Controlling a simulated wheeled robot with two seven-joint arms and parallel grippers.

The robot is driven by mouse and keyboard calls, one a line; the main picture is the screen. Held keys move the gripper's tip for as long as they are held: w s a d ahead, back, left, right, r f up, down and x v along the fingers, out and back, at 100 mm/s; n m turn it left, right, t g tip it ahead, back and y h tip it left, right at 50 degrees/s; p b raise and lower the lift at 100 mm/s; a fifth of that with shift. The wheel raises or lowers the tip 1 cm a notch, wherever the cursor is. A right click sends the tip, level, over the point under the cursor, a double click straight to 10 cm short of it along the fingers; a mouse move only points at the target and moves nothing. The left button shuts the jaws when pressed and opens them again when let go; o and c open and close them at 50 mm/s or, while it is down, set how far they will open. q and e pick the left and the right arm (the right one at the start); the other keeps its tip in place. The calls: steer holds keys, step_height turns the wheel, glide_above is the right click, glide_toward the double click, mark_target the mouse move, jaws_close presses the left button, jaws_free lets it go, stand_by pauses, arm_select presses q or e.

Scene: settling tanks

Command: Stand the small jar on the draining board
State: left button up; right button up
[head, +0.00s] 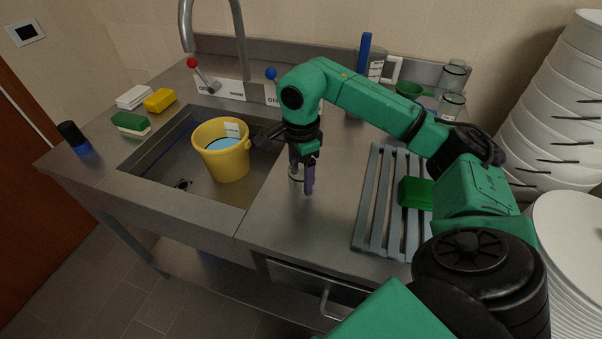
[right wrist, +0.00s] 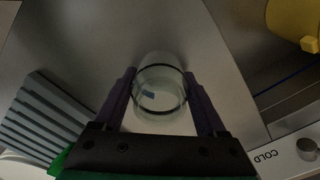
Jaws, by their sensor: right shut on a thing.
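My right gripper (head: 302,183) is shut on a small clear glass jar (head: 295,173), over the bare steel counter between the sink and the draining board. In the right wrist view the jar (right wrist: 160,84) sits between the two purple fingers, with a dark ring near its rim and a small blue patch. In the head view the fingers partly hide it. I cannot tell whether its base touches the counter. The draining board (head: 377,200), grey and slatted, lies to the right of the jar; it also shows in the right wrist view (right wrist: 42,112). My left gripper is not in view.
A green block (head: 414,193) lies on the draining board, partly behind my arm. A yellow bucket (head: 222,160) stands in the sink. Stacked white dishes (head: 560,110) rise at the right.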

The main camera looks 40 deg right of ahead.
mark_target(301, 168)
steer(key=shift+f, duration=0.15)
steer(key=o, duration=1.4)
steer(key=shift+r, duration=0.35)
step_height(301, 168, up, 7)
steer(key=shift+f, duration=0.15)
step_height(301, 168, up, 5)
steer(key=p, duration=0.3)
